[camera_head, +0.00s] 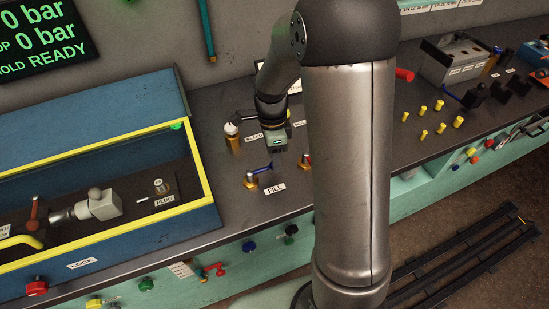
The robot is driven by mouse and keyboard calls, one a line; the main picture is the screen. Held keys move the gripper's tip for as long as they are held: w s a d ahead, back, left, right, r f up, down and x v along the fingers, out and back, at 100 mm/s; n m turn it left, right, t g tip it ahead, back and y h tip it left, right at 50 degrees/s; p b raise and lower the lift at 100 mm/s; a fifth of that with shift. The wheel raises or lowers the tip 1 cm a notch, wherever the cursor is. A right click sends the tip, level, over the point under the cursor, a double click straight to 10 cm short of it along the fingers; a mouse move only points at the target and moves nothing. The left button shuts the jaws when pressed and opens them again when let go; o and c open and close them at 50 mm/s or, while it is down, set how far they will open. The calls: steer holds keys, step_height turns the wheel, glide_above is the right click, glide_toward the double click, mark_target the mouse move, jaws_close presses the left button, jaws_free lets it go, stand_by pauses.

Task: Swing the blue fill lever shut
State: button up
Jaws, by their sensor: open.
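The blue fill lever (263,168) is on a brass valve (250,181) on the grey bench, just behind the FILL label (275,189). The lever points to the right and slightly back from the valve. My gripper (279,151) is open, just above and to the right of the lever's free end. Its fingertips are small and dark, so I cannot tell whether they touch the lever. My own arm column hides the bench to the right of the gripper.
A brass valve with a red part (305,160) stands close to the right of my gripper. Another brass fitting with a white top (233,137) stands behind left. A blue box with a yellow rim (210,180) is at left. Several yellow pegs (423,134) stand at right.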

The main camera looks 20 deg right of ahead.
steer(key=shift+s+f, duration=0.15)
steer(key=shift+f, duration=0.6)
jaws_close()
